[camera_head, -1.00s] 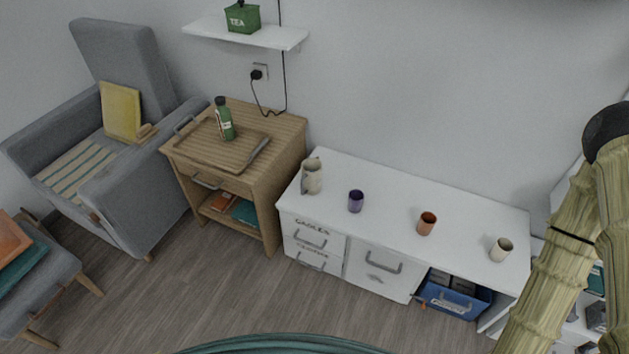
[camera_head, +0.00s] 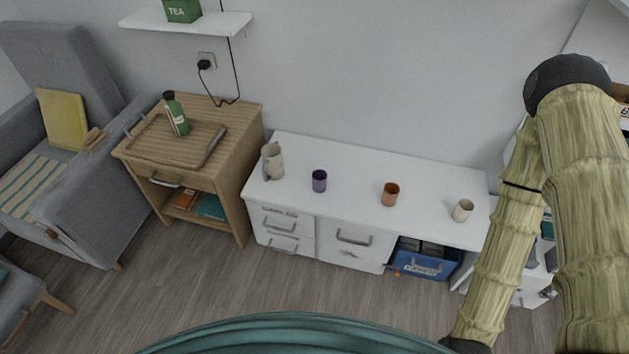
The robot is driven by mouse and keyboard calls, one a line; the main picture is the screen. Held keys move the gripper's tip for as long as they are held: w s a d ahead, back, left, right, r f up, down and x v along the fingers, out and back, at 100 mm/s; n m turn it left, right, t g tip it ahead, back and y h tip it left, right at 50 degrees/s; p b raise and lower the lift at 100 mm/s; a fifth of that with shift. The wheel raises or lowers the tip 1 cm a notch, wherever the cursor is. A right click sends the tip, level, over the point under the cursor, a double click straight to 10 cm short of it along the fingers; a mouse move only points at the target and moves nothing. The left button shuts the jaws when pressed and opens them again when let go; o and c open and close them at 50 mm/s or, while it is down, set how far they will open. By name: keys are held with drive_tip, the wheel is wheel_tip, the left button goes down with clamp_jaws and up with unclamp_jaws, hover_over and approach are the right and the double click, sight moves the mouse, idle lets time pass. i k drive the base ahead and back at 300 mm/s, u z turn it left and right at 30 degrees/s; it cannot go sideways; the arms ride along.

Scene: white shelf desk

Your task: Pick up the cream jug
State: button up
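The cream jug (camera_head: 273,163) stands upright at the left end of the white desk (camera_head: 340,156), with its handle on the left front side. A purple cup (camera_head: 319,181), an orange-brown cup (camera_head: 390,194) and a small cream cup (camera_head: 463,210) stand to its right in a loose row. My bamboo-textured arm is at the right of the view, well away from the jug. My gripper is not clearly seen; only a dark part shows at the arm's low end near the bottom edge.
A wooden cabinet (camera_head: 237,110) with a tray and a green bottle (camera_head: 176,114) stands left of the desk. A wall shelf (camera_head: 215,24) holds a green tea tin. A grey armchair (camera_head: 68,200) is at far left. The wooden floor (camera_head: 190,290) before the desk is clear.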

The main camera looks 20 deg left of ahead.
sight(273, 167)
drive_tip(key=u, duration=0.5)
drive_tip(key=k, duration=0.6)
drive_tip(key=u, duration=0.95)
drive_tip(key=i, duration=0.85)
drive_tip(key=z, duration=0.4)
drive_tip(key=i, duration=0.65)
drive_tip(key=z, duration=0.75)
